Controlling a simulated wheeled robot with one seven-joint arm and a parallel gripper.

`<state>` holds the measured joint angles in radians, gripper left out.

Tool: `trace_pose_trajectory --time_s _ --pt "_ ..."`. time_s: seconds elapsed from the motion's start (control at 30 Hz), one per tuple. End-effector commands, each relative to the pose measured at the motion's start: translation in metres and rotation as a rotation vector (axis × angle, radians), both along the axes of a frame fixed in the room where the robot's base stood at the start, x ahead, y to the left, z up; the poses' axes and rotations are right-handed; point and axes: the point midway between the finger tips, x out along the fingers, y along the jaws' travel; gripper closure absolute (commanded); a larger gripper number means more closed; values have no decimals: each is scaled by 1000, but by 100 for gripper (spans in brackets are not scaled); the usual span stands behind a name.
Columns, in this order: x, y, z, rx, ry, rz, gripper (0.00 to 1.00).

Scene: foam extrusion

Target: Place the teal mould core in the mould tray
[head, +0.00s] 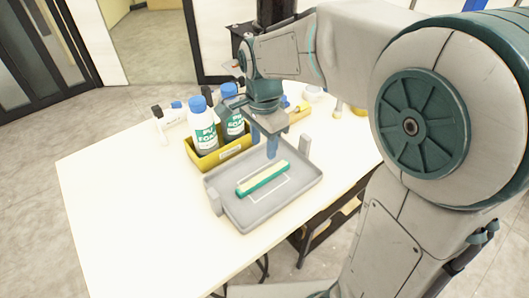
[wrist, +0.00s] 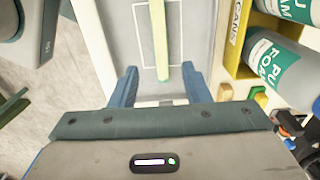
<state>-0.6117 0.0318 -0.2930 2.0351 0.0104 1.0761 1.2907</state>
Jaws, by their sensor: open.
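The mould core (head: 263,180) is a long bar with a pale cream top and a teal side. It appears to lie flat inside the grey mould tray (head: 245,215), overlapping a thin white rectangle marked on the floor. In the wrist view the bar (wrist: 160,45) runs lengthwise, its near end just ahead of the space between my blue fingers. My gripper (head: 271,146) is over the tray's back side, apart from the bar. In the wrist view its fingers (wrist: 159,85) are spread wide with nothing held between them.
A yellow crate (head: 222,156) with blue-capped bottles (head: 203,125) stands directly behind the tray. Upright grey blocks stand at the tray's left (head: 215,202) and right (head: 305,146) ends. Small items lie at the table's back. The white table (head: 115,205) is clear at left.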

Motion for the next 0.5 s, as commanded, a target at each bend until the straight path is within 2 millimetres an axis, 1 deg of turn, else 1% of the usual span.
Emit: trace_pose_trajectory --time_s 0.03,0.17,0.27,0.37,0.5 --pt "0 0 3 0 0 0 57" --pt "0 -1 7 1 -1 2 57" --pt "-4 -7 8 7 -7 28 57" --pt "-12 -21 11 22 -24 100 57" --pt "-32 -47 14 38 -70 265 57"
